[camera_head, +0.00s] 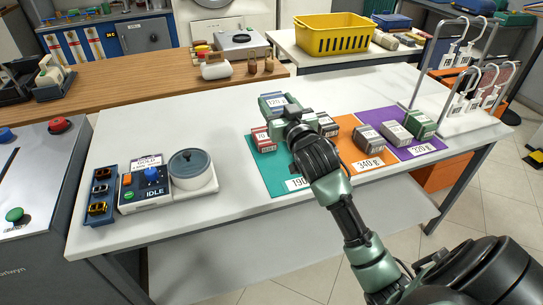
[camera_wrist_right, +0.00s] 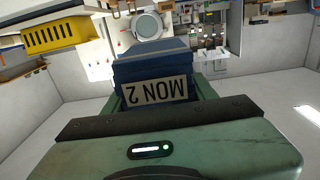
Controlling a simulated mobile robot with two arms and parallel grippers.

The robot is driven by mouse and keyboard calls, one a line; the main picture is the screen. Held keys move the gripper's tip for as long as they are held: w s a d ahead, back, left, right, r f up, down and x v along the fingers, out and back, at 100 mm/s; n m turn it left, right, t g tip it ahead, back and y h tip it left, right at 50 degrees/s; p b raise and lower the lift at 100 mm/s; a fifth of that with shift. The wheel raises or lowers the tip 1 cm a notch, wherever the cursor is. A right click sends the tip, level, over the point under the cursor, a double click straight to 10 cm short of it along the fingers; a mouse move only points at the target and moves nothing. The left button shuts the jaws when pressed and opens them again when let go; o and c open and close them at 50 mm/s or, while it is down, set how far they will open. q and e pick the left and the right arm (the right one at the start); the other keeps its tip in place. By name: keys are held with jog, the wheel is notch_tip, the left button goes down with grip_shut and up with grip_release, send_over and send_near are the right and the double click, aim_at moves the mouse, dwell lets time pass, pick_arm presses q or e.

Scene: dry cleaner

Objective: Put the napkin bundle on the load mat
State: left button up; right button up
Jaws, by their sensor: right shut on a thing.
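My right gripper (camera_head: 287,118) is over the back of the teal section of a mat on the white table. It is shut on a blue bundle (camera_head: 273,101). In the right wrist view the blue bundle (camera_wrist_right: 155,70) sits between the jaws, with a pale label that reads "MON 2" upside down. The mat has a teal section (camera_head: 262,172) labelled 190, an orange section (camera_head: 372,164) labelled 340 g and a purple section (camera_head: 428,150) labelled 220 g. I cannot tell which is the load mat, or whether the bundle touches anything below. My left gripper is not in view.
A red bundle (camera_head: 262,140) lies on the teal section. Grey bundles (camera_head: 368,138) and a green one (camera_head: 421,124) lie farther right. A control box (camera_head: 145,187) and round pot (camera_head: 190,168) stand left. White racks (camera_head: 470,100) stand right. The table's middle-left is clear.

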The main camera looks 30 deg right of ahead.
jog(key=f, duration=0.5)
jog(key=shift+d+f, duration=0.2)
notch_tip(320, 180, down, 7)
jog(key=shift+a+f+b, duration=0.15)
jog(key=shift+b, duration=0.45)
jog(key=shift+f, duration=0.6)
jog(key=shift+f+b, duration=0.35)
jog(key=shift+f, duration=1.6)
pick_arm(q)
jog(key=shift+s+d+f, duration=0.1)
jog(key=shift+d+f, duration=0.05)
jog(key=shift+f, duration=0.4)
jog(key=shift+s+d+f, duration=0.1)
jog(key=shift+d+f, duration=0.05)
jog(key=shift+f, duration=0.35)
pick_arm(e)
jog(key=shift+f, duration=0.15)
jog(key=o, duration=1.5)
jog(key=shift+c, duration=0.2)
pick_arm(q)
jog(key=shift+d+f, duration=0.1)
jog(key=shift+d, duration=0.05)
